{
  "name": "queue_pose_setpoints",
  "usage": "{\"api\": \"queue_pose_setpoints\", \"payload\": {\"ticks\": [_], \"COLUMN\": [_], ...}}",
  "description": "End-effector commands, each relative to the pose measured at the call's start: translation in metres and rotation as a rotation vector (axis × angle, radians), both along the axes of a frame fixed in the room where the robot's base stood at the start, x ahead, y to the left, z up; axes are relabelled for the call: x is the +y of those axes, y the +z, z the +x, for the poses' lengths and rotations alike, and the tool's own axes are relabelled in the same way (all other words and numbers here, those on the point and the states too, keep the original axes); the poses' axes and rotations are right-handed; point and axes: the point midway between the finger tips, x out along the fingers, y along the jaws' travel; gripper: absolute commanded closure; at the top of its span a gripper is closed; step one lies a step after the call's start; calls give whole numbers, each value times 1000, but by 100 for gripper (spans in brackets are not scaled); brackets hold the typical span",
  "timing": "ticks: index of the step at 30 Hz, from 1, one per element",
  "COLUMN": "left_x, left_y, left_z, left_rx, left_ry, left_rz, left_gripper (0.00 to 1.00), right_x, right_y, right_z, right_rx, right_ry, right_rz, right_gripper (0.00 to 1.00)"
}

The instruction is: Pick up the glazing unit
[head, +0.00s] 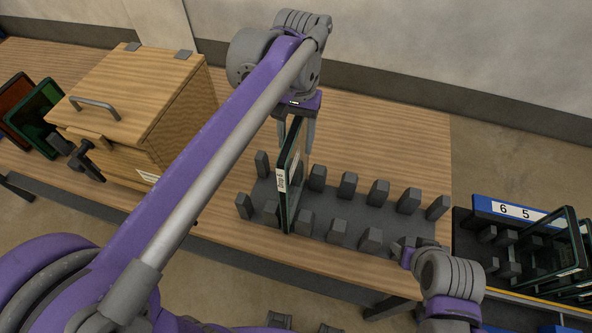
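The glazing unit (290,180) is a thin dark-edged glass pane with a white label on its edge. It stands upright in a grey slotted rack (335,228) on the wooden table. My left gripper (297,140) points down at the top of the pane. Its two fingers are apart, one on each side of the pane's upper edge, with a gap visible. My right gripper (405,250) is low at the right, by the rack's front right corner. It is small and partly hidden by its own arm, so its opening does not show clearly.
A wooden box (135,95) with a handle and a black clamp stands at the left. Red and green framed panes (40,115) lean beyond it. At the right, a blue-edged rack (510,212) marked 6 and 5 holds more panes. The table behind the grey rack is clear.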

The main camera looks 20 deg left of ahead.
Motion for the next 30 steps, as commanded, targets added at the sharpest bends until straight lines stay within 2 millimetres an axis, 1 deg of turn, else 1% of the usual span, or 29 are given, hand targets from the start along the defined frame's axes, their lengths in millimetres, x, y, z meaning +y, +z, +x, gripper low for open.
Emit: {"api": "queue_pose_setpoints", "payload": {"ticks": [1, 5, 6, 9, 30], "left_x": [0, 0, 0, 0, 0], "left_y": [0, 0, 0, 0, 0], "left_z": [0, 0, 0, 0, 0], "left_rx": [0, 0, 0, 0, 1], "left_ry": [0, 0, 0, 0, 0], "left_rz": [0, 0, 0, 0, 0], "left_gripper": [54, 78, 85, 100, 100], "right_x": [0, 0, 0, 0, 0], "right_y": [0, 0, 0, 0, 0], "right_z": [0, 0, 0, 0, 0], "right_rx": [0, 0, 0, 0, 0], "right_ry": [0, 0, 0, 0, 0], "right_rz": [0, 0, 0, 0, 0], "right_gripper": [40, 40, 40, 40, 40]}}
